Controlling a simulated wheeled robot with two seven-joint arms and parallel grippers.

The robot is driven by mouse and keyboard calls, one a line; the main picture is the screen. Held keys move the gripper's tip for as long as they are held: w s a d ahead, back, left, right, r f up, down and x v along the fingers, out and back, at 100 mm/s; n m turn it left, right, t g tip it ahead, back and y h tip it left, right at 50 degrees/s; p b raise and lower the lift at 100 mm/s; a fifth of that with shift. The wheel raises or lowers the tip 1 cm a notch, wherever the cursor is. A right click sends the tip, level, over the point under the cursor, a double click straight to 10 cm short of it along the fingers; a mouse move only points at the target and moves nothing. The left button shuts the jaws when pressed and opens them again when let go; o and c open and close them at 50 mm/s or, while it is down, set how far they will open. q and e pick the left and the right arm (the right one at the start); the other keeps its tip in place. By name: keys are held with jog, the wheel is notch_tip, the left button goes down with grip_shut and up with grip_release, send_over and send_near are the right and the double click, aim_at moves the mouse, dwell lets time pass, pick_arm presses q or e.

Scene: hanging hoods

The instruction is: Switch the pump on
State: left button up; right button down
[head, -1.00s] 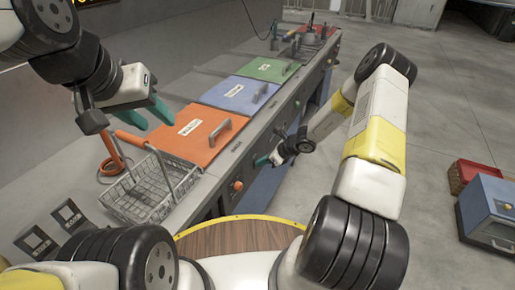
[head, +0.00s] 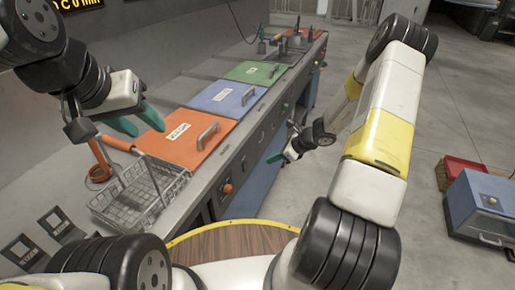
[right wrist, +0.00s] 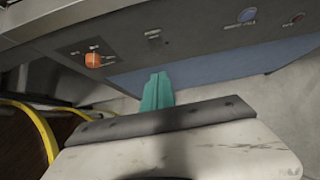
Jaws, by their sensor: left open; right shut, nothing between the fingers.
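The counter's front panel (head: 250,150) carries an orange knob (head: 227,188). My right gripper (head: 274,158) is shut and empty, in front of the panel and beyond the knob. Its teal fingers (right wrist: 157,92) point toward the panel below the dark switch; contact cannot be told. My left gripper (head: 140,122) is open and empty above the counter.
Orange (head: 172,142), blue (head: 222,97) and green (head: 256,72) lids with handles lie along the counter. A wire basket (head: 135,197) stands at the near end. A blue box (head: 485,210) and a red crate (head: 455,172) are on the floor at right. The floor between is clear.

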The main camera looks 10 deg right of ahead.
aim_at(245, 166)
jog(key=shift+v, duration=0.9)
jog(key=shift+f, duration=0.1)
jog(key=shift+d+f, duration=0.2)
jog(key=shift+f, duration=0.35)
jog(key=shift+a, duration=0.1)
jog(key=w+a+r+x, duration=0.1)
jog(key=x, duration=1.2)
jog(key=shift+a+r, duration=0.3)
jog(key=shift+r, duration=0.1)
